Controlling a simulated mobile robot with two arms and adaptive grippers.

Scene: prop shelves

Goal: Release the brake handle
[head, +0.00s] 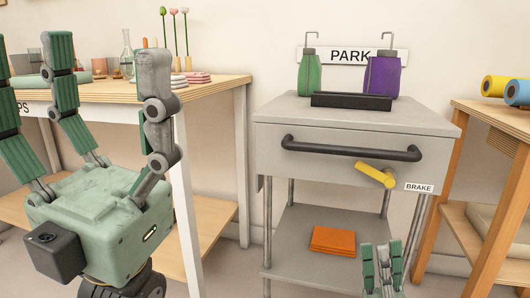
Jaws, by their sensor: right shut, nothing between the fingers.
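The yellow brake handle (374,173) sits on the front of the grey cart (275,152), beside a white BRAKE label (419,187). It slants from its right end up to the left, just under the black push bar. My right gripper (382,252) shows at the bottom edge with its fingers close together and empty. It appears below the brake handle in the picture and apart from it. My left gripper (104,62) is large at the left, its fingers pointing up and spread wide, with nothing between them. One finger is partly cut off by the left edge.
The cart carries a green bottle (309,76), a purple bottle (382,78) and a black tray (351,101) under a PARK sign (349,56). Orange folded cloth (333,241) lies on its lower shelf. Wooden tables stand at left (215,88) and right (490,118).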

